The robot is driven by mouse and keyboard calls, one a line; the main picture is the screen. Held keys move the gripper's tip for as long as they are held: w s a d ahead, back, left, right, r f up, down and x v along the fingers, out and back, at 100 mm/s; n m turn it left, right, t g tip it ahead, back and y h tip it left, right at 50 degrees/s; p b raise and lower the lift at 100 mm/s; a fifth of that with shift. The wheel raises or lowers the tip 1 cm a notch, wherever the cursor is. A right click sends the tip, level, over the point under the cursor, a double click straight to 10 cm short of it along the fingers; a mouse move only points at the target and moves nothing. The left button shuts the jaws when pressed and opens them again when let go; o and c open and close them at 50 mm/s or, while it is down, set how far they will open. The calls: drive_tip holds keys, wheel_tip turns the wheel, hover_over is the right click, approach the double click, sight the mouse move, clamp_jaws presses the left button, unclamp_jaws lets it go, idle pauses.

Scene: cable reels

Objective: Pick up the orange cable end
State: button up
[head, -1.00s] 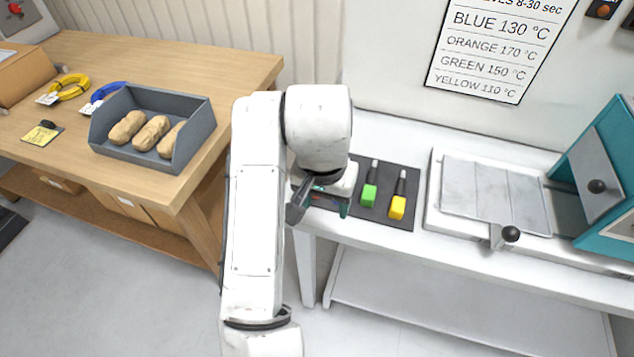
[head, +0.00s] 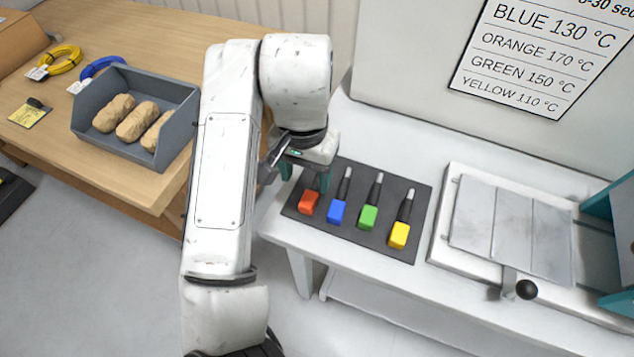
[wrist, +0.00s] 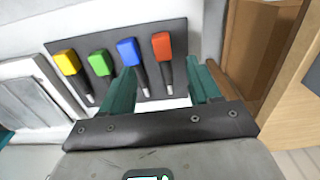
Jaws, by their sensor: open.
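The orange cable end (head: 309,202) is an orange block with a dark stem and lies at the left end of a dark mat (head: 384,241). In the wrist view the orange cable end (wrist: 162,47) is ahead of and between the green fingers. My gripper (head: 305,183) is just above and behind it in the head view, hiding most of its stem. My gripper (wrist: 163,90) is open with nothing between its fingers. The blue cable end (head: 337,212) lies right beside the orange one, and in the wrist view it is partly behind a finger.
The green (head: 368,217) and yellow (head: 398,235) cable ends lie further right on the mat. A metal plate press (head: 505,232) with a black-knobbed lever (head: 526,289) stands to the right. A wooden table (head: 130,184) with a grey bin (head: 172,160) is at left.

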sight(307, 202)
drive_tip(key=f, duration=0.5)
drive_tip(key=f+p, duration=0.1)
drive_tip(key=f, duration=0.4)
drive_tip(key=shift+w+f, duration=0.2)
drive_tip(key=shift+f, duration=0.1)
clamp_jaws()
drive_tip(key=shift+r, duration=0.15)
idle(0.3)
